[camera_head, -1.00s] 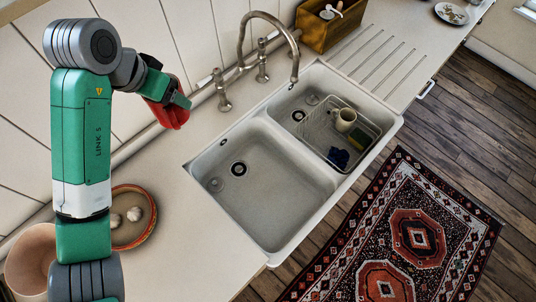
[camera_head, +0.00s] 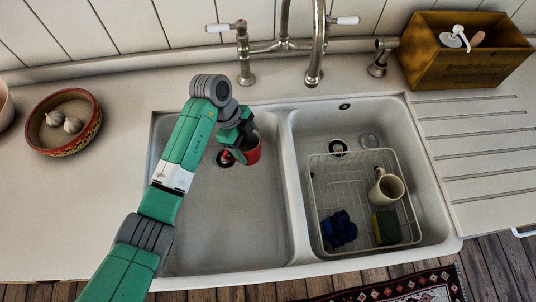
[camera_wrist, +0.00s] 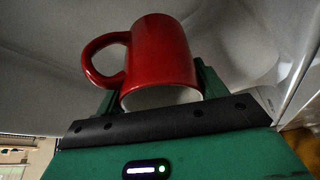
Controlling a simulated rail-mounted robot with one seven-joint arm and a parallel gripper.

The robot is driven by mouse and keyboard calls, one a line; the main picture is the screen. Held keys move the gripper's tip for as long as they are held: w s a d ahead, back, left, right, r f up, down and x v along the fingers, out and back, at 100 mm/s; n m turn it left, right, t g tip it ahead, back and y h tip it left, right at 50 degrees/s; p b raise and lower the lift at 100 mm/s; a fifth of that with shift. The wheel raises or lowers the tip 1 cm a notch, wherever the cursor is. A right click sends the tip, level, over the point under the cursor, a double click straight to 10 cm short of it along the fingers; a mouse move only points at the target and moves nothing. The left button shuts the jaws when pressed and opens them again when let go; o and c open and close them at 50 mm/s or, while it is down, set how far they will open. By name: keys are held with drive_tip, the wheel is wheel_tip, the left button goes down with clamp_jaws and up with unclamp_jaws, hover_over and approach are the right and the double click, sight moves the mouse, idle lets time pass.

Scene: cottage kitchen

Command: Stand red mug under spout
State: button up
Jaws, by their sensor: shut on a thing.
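The red mug (camera_head: 252,152) is over or in the left basin, by its drain. My gripper (camera_head: 238,140) is shut on it and partly hides it. In the wrist view the red mug (camera_wrist: 160,52) sits between my green fingers, with its handle to the left and its white-lined mouth at the picture's bottom. I cannot tell whether it touches the basin floor. The metal spout (camera_head: 316,72) arches down at the back, above the sink divider and right of the mug. The mug is not under the spout.
The left basin (camera_head: 235,225) is otherwise clear. In the right basin a wire rack (camera_head: 318,205) holds a cream mug (camera_head: 386,187), a blue cloth (camera_head: 338,229) and a sponge (camera_head: 386,227). Tap handles (camera_head: 241,50) and a side sprayer (camera_head: 380,58) stand behind. A bowl of garlic (camera_head: 63,145) is left, a wooden box (camera_head: 462,60) right.

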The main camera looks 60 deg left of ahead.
sight(250, 147)
drive_tip(key=shift+s, duration=0.1)
drive_tip(key=f, duration=0.1)
drive_tip(key=f+b, duration=0.1)
drive_tip(key=f, duration=0.3)
drive_tip(key=shift+s+a+f+b, duration=0.15)
drive_tip(key=shift+s+b, duration=0.1)
drive_tip(key=shift+b, duration=0.1)
drive_tip(key=shift+w+f+b, duration=0.15)
drive_tip(key=shift+f+b, duration=0.55)
drive_tip(key=shift+f, duration=1.55)
drive_tip(key=shift+f, duration=0.1)
drive_tip(key=shift+f, duration=0.15)
drive_tip(key=o, duration=1.2)
drive_tip(key=shift+c, duration=0.2)
